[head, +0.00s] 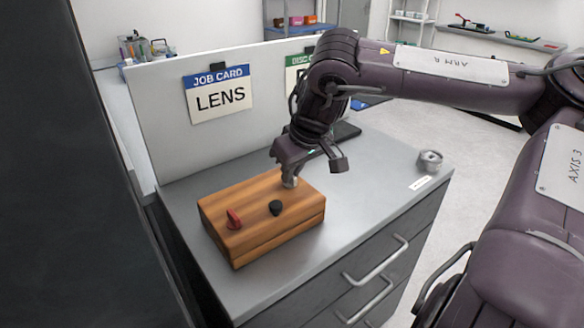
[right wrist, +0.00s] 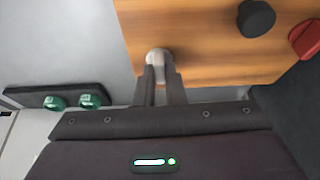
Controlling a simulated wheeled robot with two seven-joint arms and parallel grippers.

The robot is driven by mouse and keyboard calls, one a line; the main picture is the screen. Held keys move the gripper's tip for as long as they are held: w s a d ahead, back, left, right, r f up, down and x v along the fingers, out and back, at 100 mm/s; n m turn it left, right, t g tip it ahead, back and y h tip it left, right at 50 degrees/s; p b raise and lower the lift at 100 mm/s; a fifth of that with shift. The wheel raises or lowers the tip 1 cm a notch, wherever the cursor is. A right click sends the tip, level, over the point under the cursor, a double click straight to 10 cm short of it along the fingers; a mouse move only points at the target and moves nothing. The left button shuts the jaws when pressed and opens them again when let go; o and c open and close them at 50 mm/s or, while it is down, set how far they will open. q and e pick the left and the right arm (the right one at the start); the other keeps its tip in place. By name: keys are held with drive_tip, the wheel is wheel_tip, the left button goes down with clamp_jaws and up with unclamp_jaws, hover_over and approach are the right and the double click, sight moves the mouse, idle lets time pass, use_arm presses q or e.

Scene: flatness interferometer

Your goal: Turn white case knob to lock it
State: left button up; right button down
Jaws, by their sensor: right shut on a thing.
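The wooden case (head: 250,235) lies on the grey bench top. On its lid are a red knob (head: 234,219), a black knob (head: 276,208) and a white knob (head: 290,182). My right gripper (head: 289,178) is over the far right end of the lid, shut on the white knob. In the right wrist view, the white knob (right wrist: 158,55) shows between and just beyond the two fingertips (right wrist: 160,72). The black knob (right wrist: 257,18) and red knob (right wrist: 306,38) are apart from the fingers there. My left gripper is not in view.
A white panel with a LENS job card (head: 218,94) stands behind the case. A metal part (head: 430,160) sits at the bench's right end. A dark holder with two green-topped pieces (right wrist: 72,101) lies beside the case. Bench top right of the case is clear.

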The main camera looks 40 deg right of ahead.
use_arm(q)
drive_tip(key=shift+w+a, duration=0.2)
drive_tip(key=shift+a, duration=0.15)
